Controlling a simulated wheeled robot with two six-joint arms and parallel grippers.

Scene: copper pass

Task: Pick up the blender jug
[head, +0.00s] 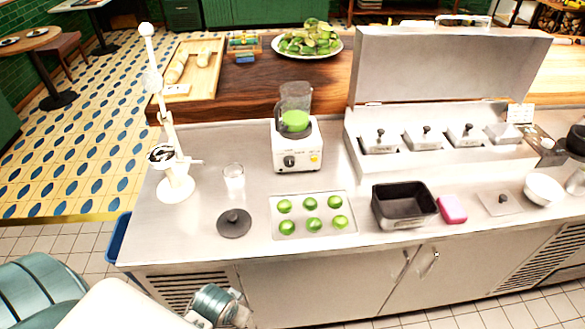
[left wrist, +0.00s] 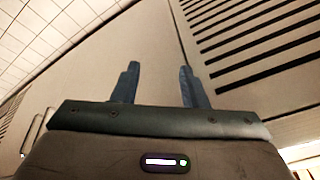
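The blender jug (head: 295,104) is dark and see-through, with bright green contents. It stands upright on the white blender base (head: 297,147) in the middle of the steel counter in the head view. In the left wrist view my left gripper (left wrist: 157,85) has its two fingers apart with nothing between them. It faces the counter's front panels and a slatted vent, and the jug is not in that view. In the head view, part of my left arm shows at the bottom, low in front of the counter and well away from the jug. My right gripper is in neither view.
A tray of green limes (head: 267,228), a dark round lid (head: 234,223) and a glass (head: 234,177) lie before the blender. A white juicer press (head: 177,186) stands left. A black pan (head: 404,219), pink sponge (head: 453,209) and steel topping unit (head: 440,90) are right.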

